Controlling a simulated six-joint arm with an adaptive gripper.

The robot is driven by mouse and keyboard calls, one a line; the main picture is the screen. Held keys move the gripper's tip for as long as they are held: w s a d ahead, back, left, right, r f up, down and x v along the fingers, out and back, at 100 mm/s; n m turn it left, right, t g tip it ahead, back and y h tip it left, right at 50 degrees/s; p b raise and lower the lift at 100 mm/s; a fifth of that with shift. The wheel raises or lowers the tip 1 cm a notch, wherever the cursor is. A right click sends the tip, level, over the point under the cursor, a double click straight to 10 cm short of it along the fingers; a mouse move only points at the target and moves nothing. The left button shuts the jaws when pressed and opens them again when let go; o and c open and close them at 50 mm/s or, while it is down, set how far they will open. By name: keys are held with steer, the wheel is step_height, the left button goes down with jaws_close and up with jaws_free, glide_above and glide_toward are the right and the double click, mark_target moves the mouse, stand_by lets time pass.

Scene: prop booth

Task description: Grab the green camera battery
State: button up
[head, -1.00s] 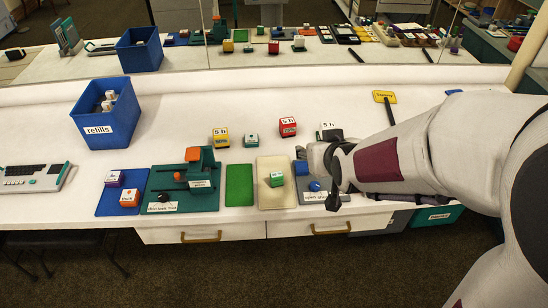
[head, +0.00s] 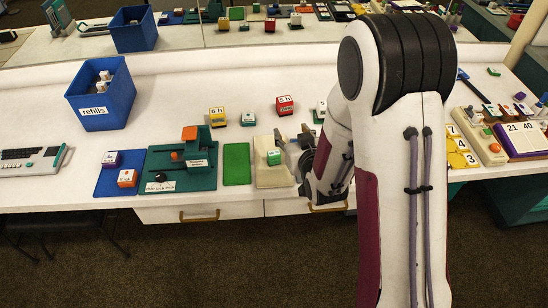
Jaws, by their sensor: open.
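A small green block with a white label (head: 274,157), which looks like the green camera battery, sits on the beige mat (head: 268,178). My gripper (head: 289,150) is low over the right side of this mat, just right of the green block. It is open, with nothing visible in it. My arm hides part of the gripper, and I cannot tell whether a finger touches the block.
A green mat (head: 236,166) lies left of the beige mat. Beyond it is a teal tool board (head: 205,178). Yellow (head: 217,116), teal (head: 248,119) and red (head: 285,105) blocks stand behind. A blue refills bin (head: 88,105) is at back left. Bare white table lies between.

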steer(key=t, duration=0.2)
glide_above(275, 158)
steer(key=s+d, duration=0.2)
steer(key=d, duration=0.1)
steer(key=shift+y, duration=0.4)
step_height(275, 158, down, 6)
steer(key=shift+r, duration=0.1)
steer(key=shift+t+y, duration=0.3)
steer(key=shift+t, duration=0.3)
steer(key=s+f, duration=0.2)
steer(key=f, duration=0.1)
steer(key=s+f, duration=0.1)
steer(key=shift+s+a+f, duration=0.1)
steer(key=shift+a+f, duration=0.05)
steer(key=shift+a, duration=0.25)
steer(key=shift+s+f, duration=0.35)
steer(key=shift+s, duration=0.2)
steer(key=shift+w+a, duration=0.1)
steer(key=shift+x, duration=1.1)
steer(key=shift+w, duration=0.1)
